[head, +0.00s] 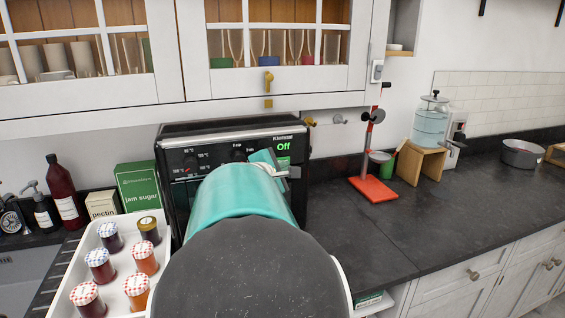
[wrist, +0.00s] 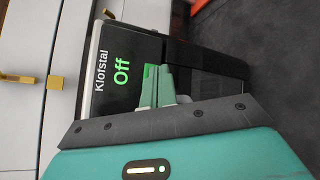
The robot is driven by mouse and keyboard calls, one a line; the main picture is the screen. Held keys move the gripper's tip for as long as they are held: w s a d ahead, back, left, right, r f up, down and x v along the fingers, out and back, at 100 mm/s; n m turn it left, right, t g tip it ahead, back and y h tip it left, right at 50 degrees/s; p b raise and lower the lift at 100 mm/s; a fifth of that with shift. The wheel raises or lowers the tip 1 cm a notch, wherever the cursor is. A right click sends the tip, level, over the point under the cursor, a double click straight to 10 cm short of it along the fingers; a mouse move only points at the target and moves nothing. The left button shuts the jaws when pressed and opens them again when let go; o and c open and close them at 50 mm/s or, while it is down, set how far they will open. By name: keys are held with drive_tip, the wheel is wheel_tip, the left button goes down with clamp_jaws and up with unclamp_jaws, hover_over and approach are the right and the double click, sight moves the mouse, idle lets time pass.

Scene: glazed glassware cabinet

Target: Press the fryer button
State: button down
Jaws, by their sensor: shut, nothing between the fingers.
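The fryer (head: 175,150) is a black countertop box with a dark control panel along its top front. Its display (head: 283,146) reads "Off" in green, and it shows sideways in the wrist view (wrist: 121,72). A small green patch, likely the button (wrist: 149,70), is just by my fingertips and partly hidden by them. My gripper (wrist: 157,72) is shut and empty, its pale green fingers pointing at the panel just beside the display. In the head view my gripper (head: 268,160) is at the panel's right end. I cannot tell whether the fingertips touch the button.
A white tray (head: 60,290) of jam jars stands left of the fryer, with a jam sugar box (head: 138,187) behind it. Glazed cabinets (head: 270,85) hang above. A red-based stand (head: 374,190) is at the right. The dark counter (head: 345,235) between is clear.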

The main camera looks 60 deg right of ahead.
drive_tip(key=shift+w+d, duration=0.25)
drive_tip(key=shift+w, duration=0.05)
drive_tip(key=shift+w+d, duration=0.25)
drive_tip(key=shift+d, duration=0.05)
idle(0.7)
drive_tip(key=shift+a, duration=0.15)
drive_tip(key=shift+s+a, duration=0.4)
drive_tip(key=shift+s, duration=0.15)
drive_tip(key=shift+s+a, duration=1.8)
